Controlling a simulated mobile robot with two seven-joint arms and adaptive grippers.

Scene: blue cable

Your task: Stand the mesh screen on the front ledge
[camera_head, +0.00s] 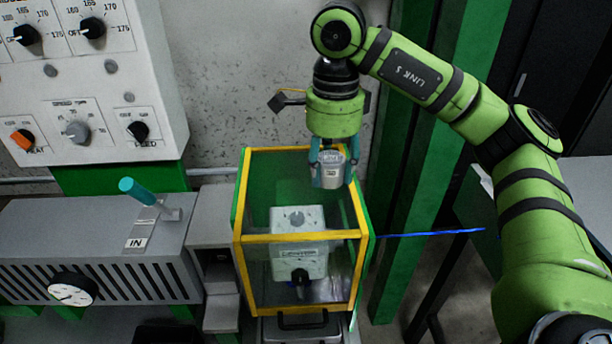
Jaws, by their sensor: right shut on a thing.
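My right gripper (333,170) hangs with its teal fingers pointing down over the right part of a yellow-framed, clear-sided box. It is shut on a small silver-grey cylinder-like thing (331,162), partly covered by the fingers. I cannot make out a separate mesh screen for sure. The yellow frame (300,237) has see-through panels, and a grey unit (299,240) with a dark knob shows inside it. A low grey ledge (278,328) with a dark handle lies at the box's front foot. My left gripper is not in view.
A blue cable (440,234) runs right from the box. A slotted grey housing (95,245) with a teal lever (137,191) and a dial (73,290) stands left. A control panel (85,85) is above it. A green post (430,150) stands close right of the gripper.

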